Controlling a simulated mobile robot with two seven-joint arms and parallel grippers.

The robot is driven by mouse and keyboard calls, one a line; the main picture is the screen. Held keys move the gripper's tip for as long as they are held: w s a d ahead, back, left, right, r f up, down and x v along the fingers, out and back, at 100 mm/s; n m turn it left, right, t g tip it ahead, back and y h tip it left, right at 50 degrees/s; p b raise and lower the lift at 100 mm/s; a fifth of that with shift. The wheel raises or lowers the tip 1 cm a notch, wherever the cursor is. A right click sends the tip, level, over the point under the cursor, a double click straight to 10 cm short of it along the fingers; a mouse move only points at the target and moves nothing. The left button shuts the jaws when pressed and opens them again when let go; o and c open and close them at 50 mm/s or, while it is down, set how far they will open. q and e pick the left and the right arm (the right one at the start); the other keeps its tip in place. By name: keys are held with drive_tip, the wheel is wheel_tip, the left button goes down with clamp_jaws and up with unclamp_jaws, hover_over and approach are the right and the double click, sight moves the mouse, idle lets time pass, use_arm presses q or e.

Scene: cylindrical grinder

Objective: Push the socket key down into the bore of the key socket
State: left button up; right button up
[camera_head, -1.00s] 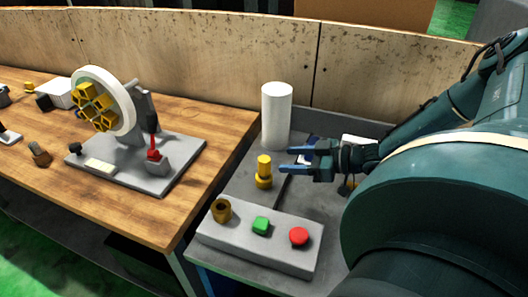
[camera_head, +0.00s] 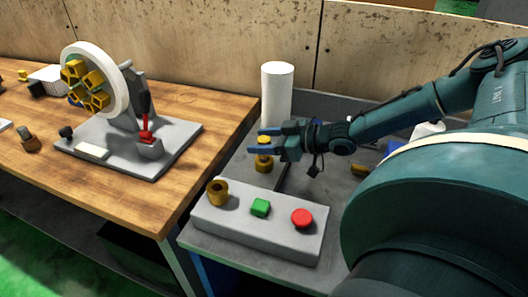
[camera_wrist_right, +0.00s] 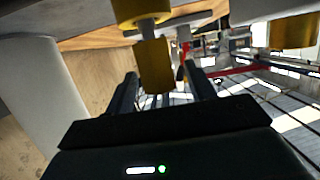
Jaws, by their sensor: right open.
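The brass-yellow socket key (camera_head: 264,164) stands upright on the grey surface behind the grey button box. My right gripper (camera_head: 257,140) is open at the key's upper part. In the right wrist view the key's shank (camera_wrist_right: 155,67) shows between the two open fingers (camera_wrist_right: 163,88), with a gap visible on each side. My left gripper is not in view.
The button box (camera_head: 265,238) carries a green button (camera_head: 260,207) and a red button (camera_head: 302,217). A white cylinder (camera_head: 277,92) stands close behind my right gripper. The wheel fixture (camera_head: 100,90) stands on the wooden table to the left.

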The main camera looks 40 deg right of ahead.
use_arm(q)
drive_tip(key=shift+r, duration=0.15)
use_arm(e)
drive_tip(key=shift+r, duration=0.1)
drive_tip(key=c, duration=1.1)
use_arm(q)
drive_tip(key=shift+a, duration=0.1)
use_arm(e)
drive_tip(key=shift+r, duration=0.1)
